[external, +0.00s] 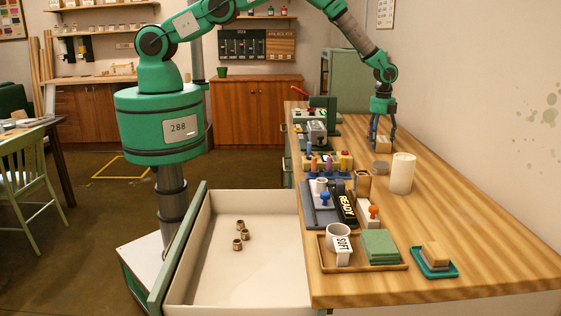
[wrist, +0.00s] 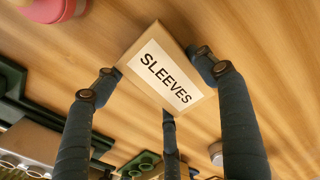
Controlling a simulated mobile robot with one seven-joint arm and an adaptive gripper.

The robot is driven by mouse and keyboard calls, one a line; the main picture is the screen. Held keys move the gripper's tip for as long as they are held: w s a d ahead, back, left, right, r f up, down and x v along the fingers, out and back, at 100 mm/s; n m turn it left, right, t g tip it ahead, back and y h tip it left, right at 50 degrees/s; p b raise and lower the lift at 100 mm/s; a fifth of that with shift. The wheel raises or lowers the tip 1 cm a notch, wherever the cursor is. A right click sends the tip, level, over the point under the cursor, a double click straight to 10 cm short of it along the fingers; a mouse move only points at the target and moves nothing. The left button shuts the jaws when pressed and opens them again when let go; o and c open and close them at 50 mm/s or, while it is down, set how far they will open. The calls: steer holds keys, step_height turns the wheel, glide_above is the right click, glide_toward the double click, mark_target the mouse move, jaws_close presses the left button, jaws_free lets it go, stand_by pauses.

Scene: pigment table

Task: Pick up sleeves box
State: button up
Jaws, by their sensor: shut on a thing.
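The sleeves box (wrist: 172,68) is a small brown carton with a white label reading SLEEVES. It fills the upper middle of the wrist view, tilted in the picture. My gripper (wrist: 158,82) has its dark fingers around it, and the fingertips press against the box's sides. In the external view my gripper (external: 382,133) points down over the far right part of the wooden table. The box (external: 382,146) shows small between the fingers there. I cannot tell whether its underside touches the table.
A round grey-brown lid (external: 381,165) and a white cylinder (external: 402,173) stand nearer on the table. Stamps (external: 329,164), a READY sign (external: 346,208) and a tray with a mug (external: 338,245) line the left side. An open drawer (external: 215,270) juts out at left.

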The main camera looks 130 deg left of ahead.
mark_target(379, 138)
steer(key=shift+r, duration=1.9)
steer(key=s+d, duration=0.3)
steer(key=s+d+r+b, duration=0.1)
steer(key=s+d, duration=0.7)
steer(key=shift+s+d+r+b, duration=0.15)
steer(key=shift+b, duration=0.15)
